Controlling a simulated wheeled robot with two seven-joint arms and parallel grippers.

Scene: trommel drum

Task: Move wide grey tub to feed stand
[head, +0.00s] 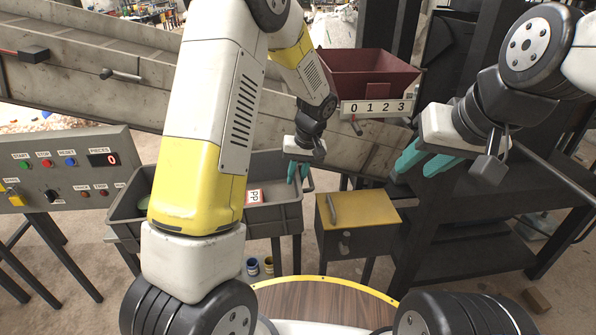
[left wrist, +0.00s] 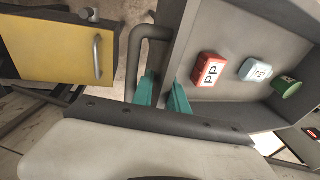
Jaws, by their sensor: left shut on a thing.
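The wide grey tub (head: 275,216) stands on a legged support at the centre left, partly hidden behind my left arm. My left gripper (head: 298,173) is at its right end, shut on it by the handle or rim; I cannot tell which. In the left wrist view my teal fingers (left wrist: 163,95) are at the tub's end wall, beside its bent handle bar (left wrist: 135,60). Inside the tub lie a red PP block (left wrist: 209,70), a pale blue PET block (left wrist: 255,70) and a green piece (left wrist: 287,87). My right gripper (head: 423,161) is open and empty at the right. I cannot tell which structure is the feed stand.
A dark table (head: 465,185) stands at the right. A dark red hopper (head: 365,75) marked 0 1 2 3 is behind. A yellow-topped cabinet (head: 360,211) stands right of the tub. A control panel (head: 65,170) is at the left. Small pots (head: 252,266) sit below the tub.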

